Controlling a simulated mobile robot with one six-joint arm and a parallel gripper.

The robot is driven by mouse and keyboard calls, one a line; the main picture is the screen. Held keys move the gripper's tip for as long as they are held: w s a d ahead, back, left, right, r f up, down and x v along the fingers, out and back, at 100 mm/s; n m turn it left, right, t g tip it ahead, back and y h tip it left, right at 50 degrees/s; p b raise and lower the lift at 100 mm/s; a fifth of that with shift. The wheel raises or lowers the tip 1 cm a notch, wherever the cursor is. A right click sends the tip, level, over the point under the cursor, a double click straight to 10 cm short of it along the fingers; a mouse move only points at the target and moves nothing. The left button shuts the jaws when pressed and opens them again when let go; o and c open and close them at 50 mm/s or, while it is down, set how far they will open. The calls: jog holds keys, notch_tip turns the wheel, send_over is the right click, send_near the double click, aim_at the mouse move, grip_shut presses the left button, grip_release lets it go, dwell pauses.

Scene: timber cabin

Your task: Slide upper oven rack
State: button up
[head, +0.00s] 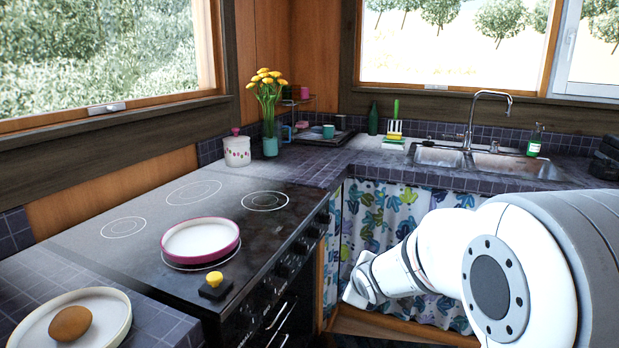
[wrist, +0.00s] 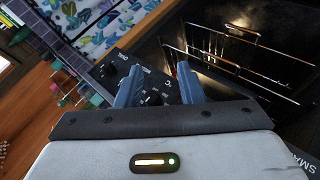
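The stove (head: 250,300) stands left of my arm in the head view; little of its front shows there. In the wrist view the oven interior (wrist: 205,25) is exposed and dark, with wire racks. A rack near the control panel (wrist: 235,72) looks like the upper one, but the tilted view makes this uncertain. My gripper (wrist: 160,82) is open, its two grey fingers apart with nothing between them. It is beside the knobbed control panel (wrist: 110,66), left of the racks in the picture. I cannot tell whether it touches anything. The fingers are not visible in the head view.
A pink-rimmed pan (head: 200,240) and a yellow-knobbed item (head: 215,284) are on the stove top. A plate with an egg-like item (head: 72,324) is at lower left. A patterned curtain (head: 400,220) hangs below the sink (head: 480,162). Lettering shows on a dark panel (wrist: 300,158).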

jog(key=s+d+r+m+g+p, duration=0.1)
jog(key=s+r+m+p, duration=0.3)
jog(key=s, duration=0.5)
jog(key=s+d+r+m+g+p, duration=0.2)
jog(key=s+r+m+g+p, duration=0.2)
jog(key=s+r, duration=0.4)
jog(key=s+d+r+m+g+h+p, duration=0.1)
jog(key=s+r+m+p, duration=0.4)
jog(key=s, duration=0.6)
jog(key=shift+s+d+r+g+p, duration=0.35)
jog(key=shift+r+g+p, duration=0.25)
jog(key=shift+g+p, duration=0.2)
